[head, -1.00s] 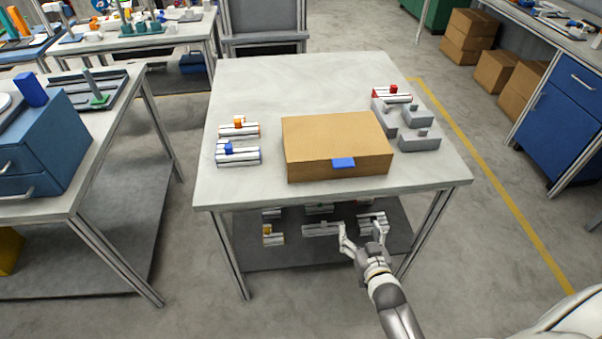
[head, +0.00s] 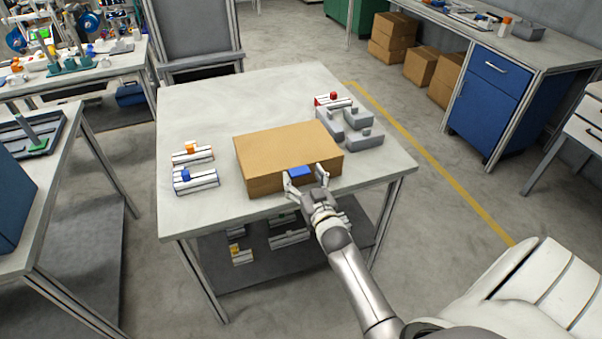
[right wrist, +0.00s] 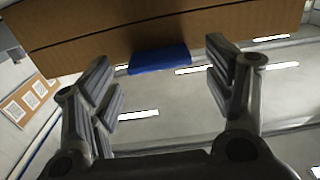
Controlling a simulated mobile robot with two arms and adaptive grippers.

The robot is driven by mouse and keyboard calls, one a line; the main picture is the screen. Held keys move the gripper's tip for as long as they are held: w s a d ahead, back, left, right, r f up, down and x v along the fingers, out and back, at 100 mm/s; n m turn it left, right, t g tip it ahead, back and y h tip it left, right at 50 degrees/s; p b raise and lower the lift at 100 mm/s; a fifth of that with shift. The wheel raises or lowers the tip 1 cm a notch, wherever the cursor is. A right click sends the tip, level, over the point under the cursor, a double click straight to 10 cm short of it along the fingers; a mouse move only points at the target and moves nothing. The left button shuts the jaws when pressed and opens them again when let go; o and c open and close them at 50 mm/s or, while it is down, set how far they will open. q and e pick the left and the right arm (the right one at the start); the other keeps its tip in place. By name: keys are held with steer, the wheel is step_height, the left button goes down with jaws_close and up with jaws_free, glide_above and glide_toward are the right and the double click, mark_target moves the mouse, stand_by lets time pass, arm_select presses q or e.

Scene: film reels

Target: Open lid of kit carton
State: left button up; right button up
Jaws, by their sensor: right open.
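The kit carton (head: 285,147) is a closed brown box on the grey table, with a blue tab (head: 299,171) on the front edge of its lid. In the right wrist view, the carton (right wrist: 200,30) fills the top and the blue tab (right wrist: 160,59) sticks out from it. My right gripper (head: 306,176) is open, with one finger on each side of the tab. In the right wrist view its fingers (right wrist: 161,72) are wide apart and gripping nothing. My left gripper is not in view.
On the table (head: 215,110), an orange-topped part (head: 192,153) and a blue-topped part (head: 194,179) lie left of the carton. A red-topped part (head: 333,100) and grey blocks (head: 362,138) lie to its right. The tabletop behind the carton is clear.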

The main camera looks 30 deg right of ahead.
steer(key=shift+x, duration=0.9)
steer(key=c, duration=1.5)
